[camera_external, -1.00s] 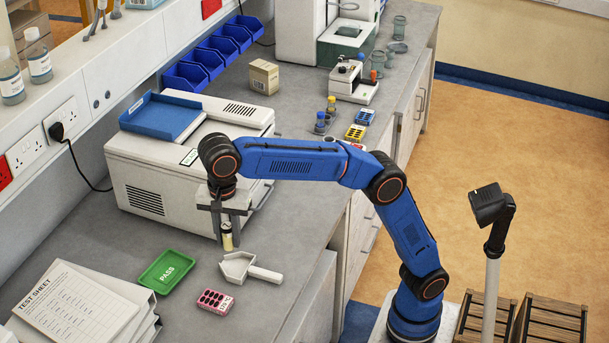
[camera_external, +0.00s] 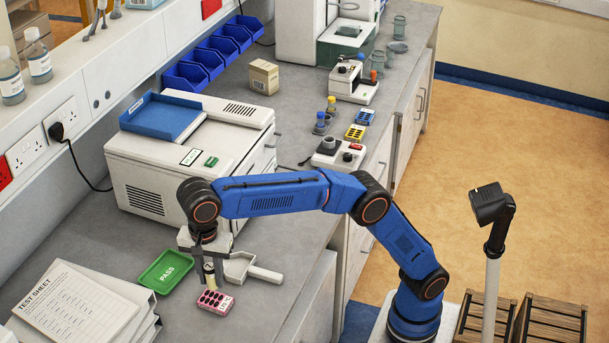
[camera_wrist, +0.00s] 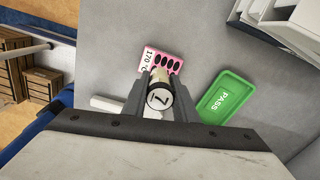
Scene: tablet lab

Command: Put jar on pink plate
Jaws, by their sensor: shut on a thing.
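The jar (camera_external: 210,279) is small and pale with a dark band, and stands upright between the fingers of my gripper (camera_external: 207,268). In the wrist view the jar (camera_wrist: 159,97) shows a white round top marked 7, with a finger on each side; my gripper (camera_wrist: 158,92) is shut on it. The pink plate (camera_external: 222,305) is a small block with dark round wells on the bench. In the external view the jar is over or just behind its far edge. In the wrist view the pink plate (camera_wrist: 167,60) lies just beyond the jar. I cannot tell whether they touch.
A green PASS tray (camera_external: 166,271) lies left of the pink plate. A white scoop (camera_external: 252,270) lies close on the right, behind it. Binders with a test sheet (camera_external: 70,308) are at the left. A white machine (camera_external: 180,150) stands behind. The bench in front of the plate is clear.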

